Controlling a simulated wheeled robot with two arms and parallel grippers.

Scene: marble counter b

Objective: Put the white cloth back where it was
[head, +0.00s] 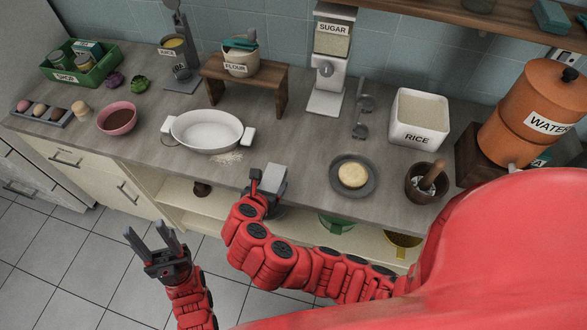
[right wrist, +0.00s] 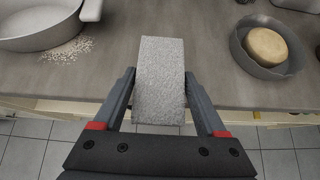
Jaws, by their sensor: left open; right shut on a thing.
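My right gripper (head: 264,188) is shut on the white cloth (head: 273,174), which looks like a folded, light grey-white block. In the right wrist view the cloth (right wrist: 161,78) sits between the two fingers of the right gripper (right wrist: 160,85), over the counter's front edge. The head view shows it in front of the counter edge, between the white pan and the grey plate. My left gripper (head: 146,236) is open and empty, over the tiled floor in front of the counter.
A white pan (head: 207,130) stands left of the cloth, with white crumbs (head: 229,157) by it. A grey plate (head: 370,187) with a round bun (head: 352,175) and a mortar (head: 412,191) are to the right. The counter between pan and plate is clear.

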